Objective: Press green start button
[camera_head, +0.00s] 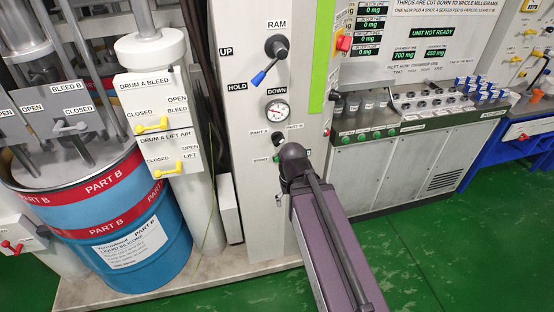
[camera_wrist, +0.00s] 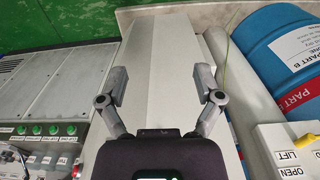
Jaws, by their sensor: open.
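Several green buttons (camera_head: 375,134) sit in a row on the front edge of the grey cabinet, right of my arm. They also show at the left of the wrist view (camera_wrist: 53,129), with labels too small to read. A small green spot (camera_head: 277,157) shows on the pale column, partly behind my arm.
The column (camera_head: 245,185) carries a blue-tipped ram lever (camera_head: 268,66) and a gauge (camera_head: 278,112). A red button (camera_head: 343,43) sits higher up. A blue drum (camera_head: 130,240) and yellow-handled valves (camera_head: 152,127) stand left. Cups and trays sit on the cabinet top (camera_head: 420,118). Green floor (camera_head: 440,250) is clear at right.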

